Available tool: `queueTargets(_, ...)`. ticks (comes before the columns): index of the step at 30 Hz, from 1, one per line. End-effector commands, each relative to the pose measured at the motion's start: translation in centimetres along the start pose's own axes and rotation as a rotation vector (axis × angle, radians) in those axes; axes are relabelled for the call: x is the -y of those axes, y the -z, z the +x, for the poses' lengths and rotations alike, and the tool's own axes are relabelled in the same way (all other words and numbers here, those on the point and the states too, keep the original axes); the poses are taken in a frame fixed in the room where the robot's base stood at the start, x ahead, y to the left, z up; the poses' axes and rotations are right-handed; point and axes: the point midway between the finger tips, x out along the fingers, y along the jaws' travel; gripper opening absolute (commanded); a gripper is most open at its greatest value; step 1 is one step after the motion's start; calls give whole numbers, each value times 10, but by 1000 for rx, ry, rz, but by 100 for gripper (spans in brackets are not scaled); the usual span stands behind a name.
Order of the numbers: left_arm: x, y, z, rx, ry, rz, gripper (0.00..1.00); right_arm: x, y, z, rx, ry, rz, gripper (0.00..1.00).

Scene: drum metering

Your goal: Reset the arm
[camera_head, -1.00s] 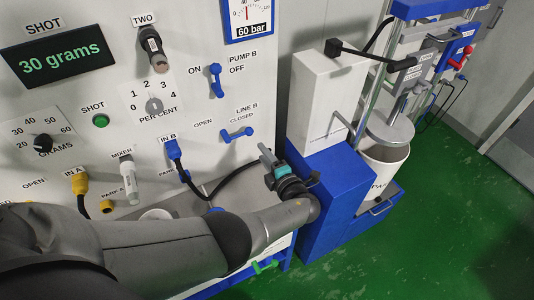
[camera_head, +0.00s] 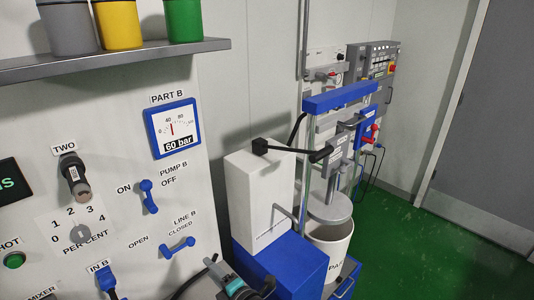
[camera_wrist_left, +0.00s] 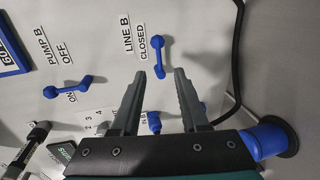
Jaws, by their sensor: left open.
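My left gripper (camera_head: 222,276) shows at the bottom of the head view, in front of the white metering panel (camera_head: 125,215). In the left wrist view its two grey fingers (camera_wrist_left: 160,74) are apart with nothing held between them. The blue LINE B lever (camera_wrist_left: 160,57) appears just beyond the fingertips there; I cannot tell the gap. The lever also shows in the head view (camera_head: 178,248). Most of my left arm is outside the head view. My right gripper is not in view.
The blue PUMP B lever (camera_head: 149,197) and IN B plug (camera_head: 106,279) stick out of the panel. A black hose (camera_wrist_left: 240,55) runs beside the gripper. A white and blue drum unit (camera_head: 262,200) stands to the right. Green floor (camera_head: 430,240) is clear farther right.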

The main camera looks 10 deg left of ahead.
Motion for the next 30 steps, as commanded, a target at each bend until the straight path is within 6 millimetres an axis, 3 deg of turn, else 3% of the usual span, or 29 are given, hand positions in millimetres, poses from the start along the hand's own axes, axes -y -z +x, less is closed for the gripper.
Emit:
queueTargets(5,23,23,-13,-82,108,-307,44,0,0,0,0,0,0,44)
queueTargets(12,61,71,-47,-358,287,-1025,44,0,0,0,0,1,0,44)
queueTargets(16,73,94,-68,-551,332,-1399,44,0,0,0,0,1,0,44)
queueTargets(23,76,130,-107,-940,314,-2011,44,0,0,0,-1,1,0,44)
queueTargets(30,54,160,-148,-1400,174,-2550,44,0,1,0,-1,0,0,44)
